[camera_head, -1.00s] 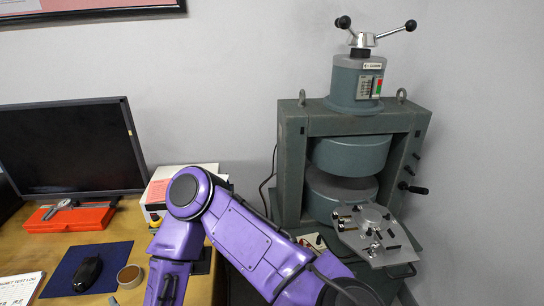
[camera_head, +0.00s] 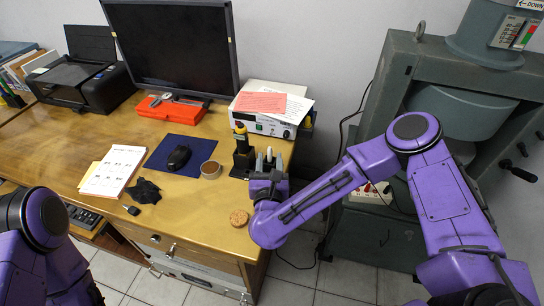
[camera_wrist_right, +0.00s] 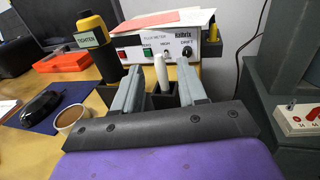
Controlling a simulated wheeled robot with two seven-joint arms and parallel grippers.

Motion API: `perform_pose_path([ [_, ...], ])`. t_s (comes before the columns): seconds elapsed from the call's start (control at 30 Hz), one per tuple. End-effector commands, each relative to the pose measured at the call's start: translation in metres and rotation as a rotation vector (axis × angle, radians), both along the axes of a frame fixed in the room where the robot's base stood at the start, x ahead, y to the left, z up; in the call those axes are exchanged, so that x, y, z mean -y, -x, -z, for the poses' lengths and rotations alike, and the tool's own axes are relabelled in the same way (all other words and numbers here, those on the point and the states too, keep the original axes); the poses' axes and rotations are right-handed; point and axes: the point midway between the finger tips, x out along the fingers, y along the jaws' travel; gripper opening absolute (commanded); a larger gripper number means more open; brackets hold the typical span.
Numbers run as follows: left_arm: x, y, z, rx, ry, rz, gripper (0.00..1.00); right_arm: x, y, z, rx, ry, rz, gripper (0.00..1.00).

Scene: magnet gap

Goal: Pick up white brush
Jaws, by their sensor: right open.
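The white brush (camera_wrist_right: 161,74) shows as an upright white handle in the right wrist view, rising from a dark holder (camera_wrist_right: 161,101) on the desk. In the head view the brush (camera_head: 269,155) is a small pale tip between my right fingers. My right gripper (camera_head: 268,164) is open, with one grey finger on each side of the brush in the picture. In the right wrist view the fingers (camera_wrist_right: 159,84) point towards the holder, with gaps beside the handle. The brush's lower end is hidden. Of my left arm only purple links show.
A yellow-and-black tester (camera_head: 241,145) stands close left of the right gripper. Behind is a white meter box (camera_head: 262,125) with papers. The grey magnet (camera_head: 375,100) stands right.

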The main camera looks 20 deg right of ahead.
Motion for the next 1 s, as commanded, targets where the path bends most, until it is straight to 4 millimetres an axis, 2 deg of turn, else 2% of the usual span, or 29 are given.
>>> perform_pose_path([
  [0.1, 0.0, 0.0, -0.013, 0.0, 0.0, 0.0, 0.75, 0.008, -0.019, -0.003, -0.002, 0.0, 0.006, 0.41],
  [0.23, 0.0, 0.0, -0.017, 0.0, 0.0, 0.0, 0.75, 0.014, -0.04, -0.002, -0.001, -0.001, 0.005, 0.41],
  [0.5, 0.0, 0.0, -0.016, 0.0, 0.0, 0.0, 0.75, 0.016, -0.046, 0.0, 0.001, -0.002, 0.0, 0.41],
  [0.53, 0.0, 0.0, -0.016, 0.0, 0.0, 0.0, 0.75, 0.016, -0.046, 0.0, 0.001, -0.002, 0.0, 0.35],
  [0.63, 0.0, 0.0, -0.016, 0.0, 0.0, 0.0, 0.75, 0.016, -0.046, 0.0, 0.001, -0.002, 0.0, 0.02],
  [0.67, 0.0, 0.0, -0.016, 0.0, 0.0, 0.0, 0.75, 0.016, -0.046, 0.0, 0.001, -0.002, 0.0, 0.0],
  [0.9, 0.0, 0.0, -0.017, 0.0, 0.0, 0.0, 0.75, 0.016, -0.046, 0.0, 0.001, -0.002, 0.0, 0.0],
  [1.0, 0.0, 0.0, -0.021, 0.0, 0.0, 0.0, 0.75, 0.014, -0.046, -0.007, 0.001, -0.002, -0.002, 0.0],
])
